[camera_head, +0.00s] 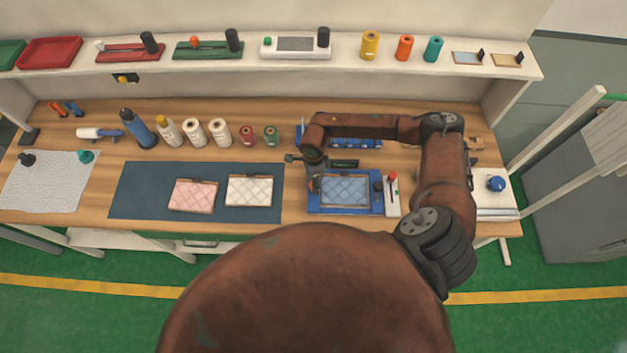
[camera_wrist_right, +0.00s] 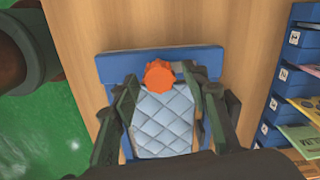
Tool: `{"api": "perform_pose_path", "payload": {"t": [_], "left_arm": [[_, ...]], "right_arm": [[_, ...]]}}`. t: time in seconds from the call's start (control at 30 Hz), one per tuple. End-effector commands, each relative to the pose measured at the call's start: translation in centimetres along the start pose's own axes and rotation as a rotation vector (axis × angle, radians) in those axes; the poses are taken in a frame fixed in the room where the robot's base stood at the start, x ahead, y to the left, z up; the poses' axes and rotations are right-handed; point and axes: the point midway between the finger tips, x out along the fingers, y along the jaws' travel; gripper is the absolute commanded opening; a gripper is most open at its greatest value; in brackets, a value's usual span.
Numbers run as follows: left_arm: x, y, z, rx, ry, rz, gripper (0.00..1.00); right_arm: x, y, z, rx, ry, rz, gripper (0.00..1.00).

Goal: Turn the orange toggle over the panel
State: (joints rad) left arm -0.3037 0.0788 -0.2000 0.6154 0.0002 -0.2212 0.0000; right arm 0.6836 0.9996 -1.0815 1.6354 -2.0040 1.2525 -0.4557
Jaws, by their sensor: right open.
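The orange toggle (camera_wrist_right: 160,73) is a lobed knob at the middle of one edge of the blue fixture (camera_wrist_right: 120,68), in the right wrist view. It overlaps the edge of the light blue quilted panel (camera_wrist_right: 163,128). The panel (camera_head: 345,190) lies in the blue fixture (camera_head: 345,210) in the head view. My right gripper (camera_wrist_right: 163,88) is open, with its dark fingers on either side of the toggle and panel; contact cannot be told. In the head view my right gripper (camera_head: 316,178) hangs over the fixture's left end and largely hides the toggle. My left gripper is not in view.
A red-topped lever (camera_head: 392,182) stands right of the fixture. A dark blue mat (camera_head: 145,190) with pink and white quilted pieces lies left. Bottles and spools (camera_head: 194,132) stand behind it. A shelf (camera_head: 470,70) runs along the back. A blue rack (camera_wrist_right: 285,85) shows right in the wrist view.

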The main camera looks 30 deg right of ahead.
Motion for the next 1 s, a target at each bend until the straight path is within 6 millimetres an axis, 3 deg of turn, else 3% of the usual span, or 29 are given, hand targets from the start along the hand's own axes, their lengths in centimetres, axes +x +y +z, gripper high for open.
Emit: {"api": "perform_pose_path", "payload": {"t": [0.1, 0.17, 0.27, 0.6, 0.83, 1.0], "left_arm": [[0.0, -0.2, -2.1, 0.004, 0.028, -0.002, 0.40], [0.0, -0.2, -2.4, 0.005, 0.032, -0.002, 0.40], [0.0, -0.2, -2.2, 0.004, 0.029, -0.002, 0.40], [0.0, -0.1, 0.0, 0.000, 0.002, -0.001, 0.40], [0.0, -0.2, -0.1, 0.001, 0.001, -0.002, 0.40], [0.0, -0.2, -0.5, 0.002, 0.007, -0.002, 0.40]], "right_arm": [[0.1, 0.0, 0.1, -0.002, 0.000, 0.000, 0.42], [0.1, 0.0, 0.1, -0.002, 0.000, 0.000, 0.42], [0.1, 0.0, 0.2, -0.003, 0.000, 0.000, 0.40], [0.1, 0.0, 0.2, -0.003, 0.000, 0.000, 0.17], [0.1, 0.0, 0.2, -0.003, 0.000, 0.001, 0.01], [0.1, 0.0, 0.2, 0.002, 0.000, 0.000, 0.00]]}}
